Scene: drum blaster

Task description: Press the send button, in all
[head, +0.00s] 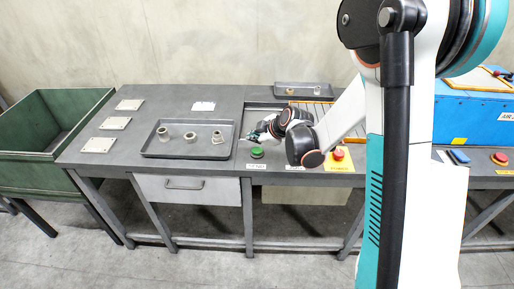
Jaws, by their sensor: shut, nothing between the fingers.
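A green push button (257,153) stands at the front edge of the grey bench, with a small white label below it that is too small to read. A red button (338,155) on a yellow plate stands further right along the same edge. Another red button (500,158) stands at the far right, by the blue box. I cannot read which one is marked send. My gripper (253,136) is shut and empty. In the picture it is just above and behind the green button, apart from it; its exact height is hard to tell.
A grey tray (153,148) with several ring-shaped parts lies left of the gripper. Another tray (277,92) sits at the back. Flat plates (98,145) lie at the left, beside a green bin (25,125). A blue machine (470,118) stands at the right.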

